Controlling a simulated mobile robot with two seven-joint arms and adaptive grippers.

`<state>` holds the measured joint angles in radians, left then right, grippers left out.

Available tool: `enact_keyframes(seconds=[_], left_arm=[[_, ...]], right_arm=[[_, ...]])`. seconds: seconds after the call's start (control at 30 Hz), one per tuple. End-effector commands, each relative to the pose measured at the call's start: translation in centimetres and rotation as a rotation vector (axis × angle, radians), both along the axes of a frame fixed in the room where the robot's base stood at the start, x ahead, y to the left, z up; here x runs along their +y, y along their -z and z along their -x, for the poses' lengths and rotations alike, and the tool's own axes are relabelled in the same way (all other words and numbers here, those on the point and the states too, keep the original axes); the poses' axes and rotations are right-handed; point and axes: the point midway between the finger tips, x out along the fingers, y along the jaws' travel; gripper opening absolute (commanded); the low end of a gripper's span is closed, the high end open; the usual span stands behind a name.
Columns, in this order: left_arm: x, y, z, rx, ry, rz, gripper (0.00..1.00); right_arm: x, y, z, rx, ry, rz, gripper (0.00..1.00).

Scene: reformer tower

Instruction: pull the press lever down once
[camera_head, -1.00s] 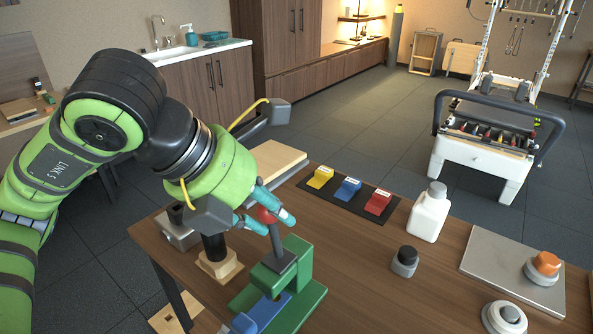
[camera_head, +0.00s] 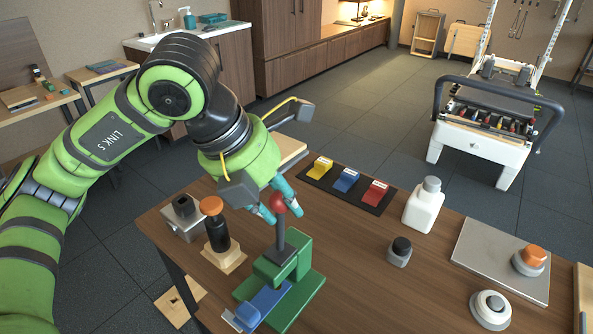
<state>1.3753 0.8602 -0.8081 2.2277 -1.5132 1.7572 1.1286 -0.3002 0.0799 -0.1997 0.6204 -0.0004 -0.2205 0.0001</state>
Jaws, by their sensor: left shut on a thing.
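The green press (camera_head: 302,258) stands near the front of the wooden table, with a blue part (camera_head: 262,304) at its base. Its dark lever (camera_head: 280,236) stands nearly upright and is topped by a red ball knob (camera_head: 278,202). My left gripper (camera_head: 277,205) comes in from above and the left, its cyan fingertips shut on the red knob. The knob shows partly between the fingers. My right gripper is not in view.
A black post with an orange top (camera_head: 212,207) stands close left of the press. Yellow, blue and red blocks (camera_head: 346,180) lie behind it. A white bottle (camera_head: 423,206), a black knob (camera_head: 400,251) and a grey plate (camera_head: 500,260) are to the right.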

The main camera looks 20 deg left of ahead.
Motion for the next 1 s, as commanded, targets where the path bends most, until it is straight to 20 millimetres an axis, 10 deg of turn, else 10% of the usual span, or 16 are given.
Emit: enact_keyframes(seconds=[1.0], left_arm=[[-0.9,0.3,-2.0,0.209,0.005,-0.072,0.00]], right_arm=[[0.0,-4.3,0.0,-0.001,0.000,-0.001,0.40]])
